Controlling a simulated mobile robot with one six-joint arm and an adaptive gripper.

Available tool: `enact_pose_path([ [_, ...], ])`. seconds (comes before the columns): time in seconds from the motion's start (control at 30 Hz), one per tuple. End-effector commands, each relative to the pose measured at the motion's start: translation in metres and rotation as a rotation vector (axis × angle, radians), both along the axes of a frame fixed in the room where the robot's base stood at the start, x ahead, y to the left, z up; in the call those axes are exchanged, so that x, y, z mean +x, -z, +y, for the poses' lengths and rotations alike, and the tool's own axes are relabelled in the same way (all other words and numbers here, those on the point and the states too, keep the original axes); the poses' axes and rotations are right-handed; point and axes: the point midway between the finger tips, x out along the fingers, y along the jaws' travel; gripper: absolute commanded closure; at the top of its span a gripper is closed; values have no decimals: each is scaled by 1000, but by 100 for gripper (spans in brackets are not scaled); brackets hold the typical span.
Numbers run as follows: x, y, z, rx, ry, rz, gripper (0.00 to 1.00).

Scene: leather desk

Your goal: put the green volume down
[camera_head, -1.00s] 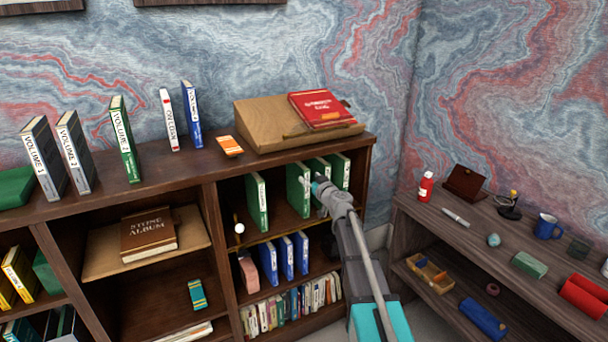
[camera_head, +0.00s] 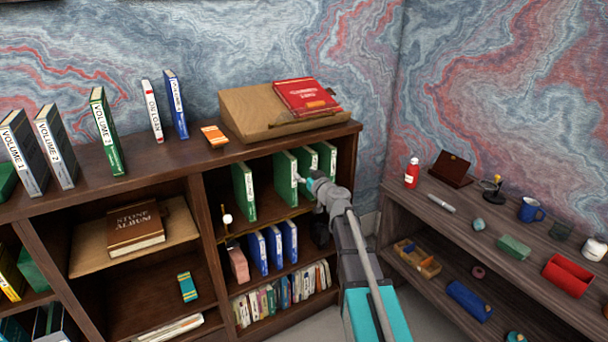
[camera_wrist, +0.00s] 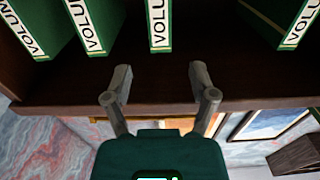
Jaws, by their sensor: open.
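Several green volumes stand upright on the upper shelf of the bookcase's right bay. One (camera_head: 244,192) is at the left, apart from a group at the right, whose nearest member is a green volume (camera_head: 285,176) just left of my gripper (camera_head: 303,180). In the wrist view the spines hang in from the top. One green volume (camera_wrist: 160,25) lies in line with the gap between my open fingers (camera_wrist: 160,75). The fingertips are short of its spine, with nothing between them. Another green volume (camera_head: 106,130) stands on the bookcase top.
Grey volumes (camera_head: 22,152), slim white and blue books, and a wooden slope (camera_head: 245,113) with a red book (camera_head: 305,96) are on the bookcase top (camera_head: 200,165). Blue books (camera_head: 273,247) stand below the green ones. A side shelf (camera_head: 455,225) at right holds small objects.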

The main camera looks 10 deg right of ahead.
Motion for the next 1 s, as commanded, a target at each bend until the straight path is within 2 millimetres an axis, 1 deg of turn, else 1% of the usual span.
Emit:
enact_pose_path([
  [0.23, 0, 0, 0, 0, -1, 0, 26],
  [0.33, -3, 1, 4, 0, -12, 6, 26],
  [0.47, -12, 6, 15, -4, -53, 32, 26],
  [0.53, -20, 11, 25, -6, -91, 61, 26],
  [0.67, -44, 27, 50, -16, -181, 151, 26],
  [0.77, -68, 45, 70, -29, -254, 258, 26],
  [0.9, -107, 75, 91, -53, -328, 445, 26],
  [0.97, -124, 88, 97, -65, -346, 534, 26],
  [1.0, -136, 97, 100, -72, -353, 596, 26],
])
